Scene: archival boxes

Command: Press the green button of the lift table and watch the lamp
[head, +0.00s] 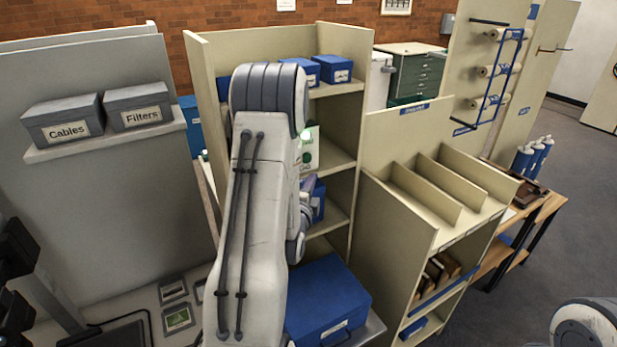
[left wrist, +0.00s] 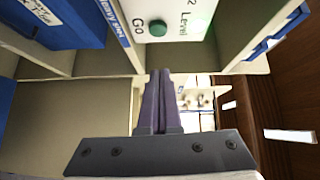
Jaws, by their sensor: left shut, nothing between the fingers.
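In the left wrist view the green button (left wrist: 157,28) is a round knob on a white panel (left wrist: 180,48) marked "Go" and "2 Level". My left gripper (left wrist: 159,73) is shut and empty. Its purple fingertips show just below the button in the picture, apart from it. In the head view my left arm hides most of that gripper; a purple part (head: 308,184) shows beside the arm. The white panel (head: 309,155) is partly hidden behind my arm, and a lamp (head: 306,134) glows bright green on it. A green glow also falls on the panel in the wrist view.
The panel is at a cream shelf unit (head: 360,115) holding blue boxes (head: 333,69). Grey boxes marked "Cables" (head: 66,132) and "Filters" (head: 140,117) are at left.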

